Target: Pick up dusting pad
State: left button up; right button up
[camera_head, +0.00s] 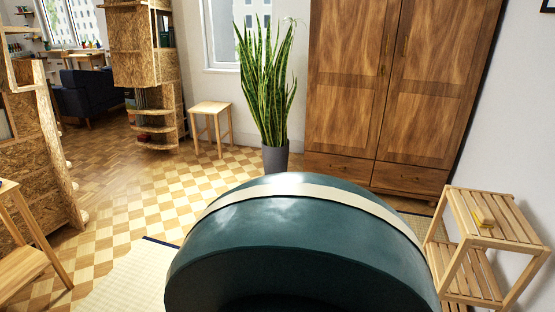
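A small yellow object (484,216) lies on the slatted top of a light wooden shelf stand (510,225) at the right. It may be the dusting pad, but it is too small to tell for sure. Nothing touches it except the slats under it. Neither of my grippers shows in the head view.
A wooden wardrobe (395,85) stands at the back right. A potted plant (275,155) and a small wooden stool (211,112) are at the back middle. OSB shelving (30,150) stands at the left. A dark teal rounded form hides the floor in front. Checkered floor lies open left of centre.

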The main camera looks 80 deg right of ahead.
aim_at(483, 216)
jog(key=z, duration=4.2)
jog(key=i+j+z, duration=0.1)
jog(key=z, duration=0.3)
jog(key=j+z, duration=0.2)
jog(key=z, duration=0.15)
jog(key=j+z, duration=0.2)
jog(key=z, duration=0.2)
jog(key=j+z, duration=0.3)
jog(key=j, duration=0.2)
jog(key=j+z, duration=0.25)
jog(key=j, duration=0.3)
jog(key=j+z, duration=0.1)
jog(key=j, duration=0.45)
jog(key=k+j+z, duration=0.1)
jog(key=j, duration=0.4)
